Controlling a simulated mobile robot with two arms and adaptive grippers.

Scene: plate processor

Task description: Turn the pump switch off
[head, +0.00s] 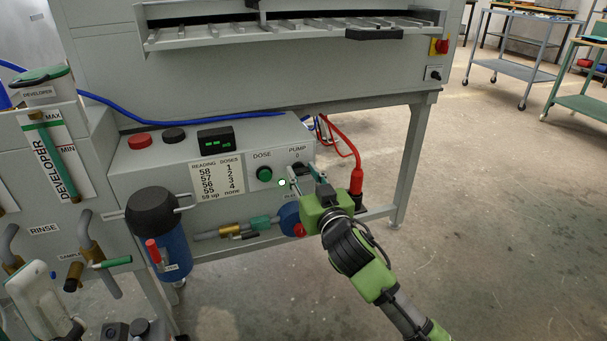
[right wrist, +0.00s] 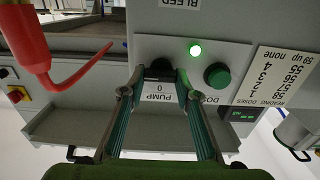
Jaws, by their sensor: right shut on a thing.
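The pump switch (right wrist: 159,68) is a black knob on the grey control panel, under the label PUMP with a 0 mark. It also shows in the head view (head: 299,168), partly hidden by my fingers. My right gripper (head: 300,176) reaches it from the lower right. In the right wrist view my right gripper (right wrist: 158,88) has one finger on each side of the knob and is shut on it. My left gripper is not in view.
A green DOSE button (head: 264,174) sits left of the switch, beside a readings chart (head: 216,176). A red hose with a red fitting (head: 356,180) hangs close to the right of my gripper. A blue canister (head: 170,250) stands at left. Open floor lies at right.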

